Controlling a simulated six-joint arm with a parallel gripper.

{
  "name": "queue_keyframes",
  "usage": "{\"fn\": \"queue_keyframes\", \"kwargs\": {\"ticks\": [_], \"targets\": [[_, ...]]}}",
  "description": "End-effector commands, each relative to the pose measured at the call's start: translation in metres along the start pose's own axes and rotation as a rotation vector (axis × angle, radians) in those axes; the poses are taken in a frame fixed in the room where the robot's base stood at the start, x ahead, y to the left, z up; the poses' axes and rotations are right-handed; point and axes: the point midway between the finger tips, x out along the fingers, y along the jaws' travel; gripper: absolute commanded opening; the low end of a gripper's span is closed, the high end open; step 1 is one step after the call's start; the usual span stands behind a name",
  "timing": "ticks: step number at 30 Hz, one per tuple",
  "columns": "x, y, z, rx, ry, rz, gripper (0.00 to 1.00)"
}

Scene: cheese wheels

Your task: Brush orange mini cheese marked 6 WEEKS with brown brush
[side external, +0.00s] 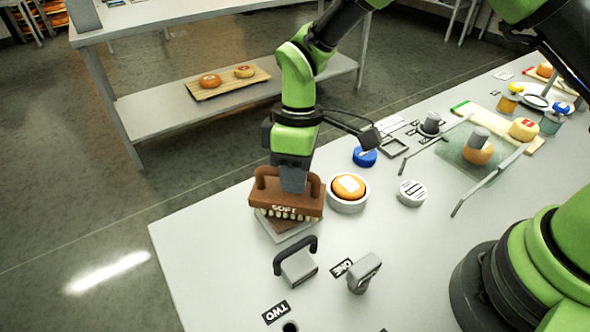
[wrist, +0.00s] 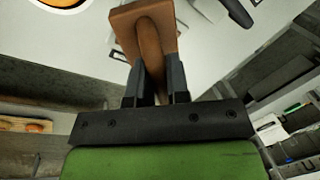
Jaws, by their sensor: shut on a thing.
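The brown brush (side external: 283,201), marked SOFT, has a handle on top and pale bristles below. My gripper (side external: 292,180) is shut on its handle. The brush is over a grey square stand (side external: 272,230); I cannot tell whether it touches it. In the wrist view, the brush (wrist: 143,20) is between the fingers of my gripper (wrist: 156,82). An orange mini cheese (side external: 348,186) with a white label sits in a round white holder (side external: 348,206), just right of the brush. The label's words are too small to read. The holder's edge also shows in the wrist view (wrist: 87,12).
A blue round item (side external: 365,156) and a white slotted disc (side external: 412,193) stand near the holder. A black-handled grey block (side external: 298,266) and a grey stamp-like tool (side external: 364,273) stand in front. The table's left front is clear.

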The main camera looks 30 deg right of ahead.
Motion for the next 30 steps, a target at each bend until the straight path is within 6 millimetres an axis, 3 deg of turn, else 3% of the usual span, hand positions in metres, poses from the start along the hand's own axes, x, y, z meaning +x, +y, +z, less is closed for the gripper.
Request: {"fn": "queue_keyframes", "kwargs": {"ticks": [30], "targets": [[0.0071,0.0015,-0.0002,0.0,0.0,0.0,0.0]]}}
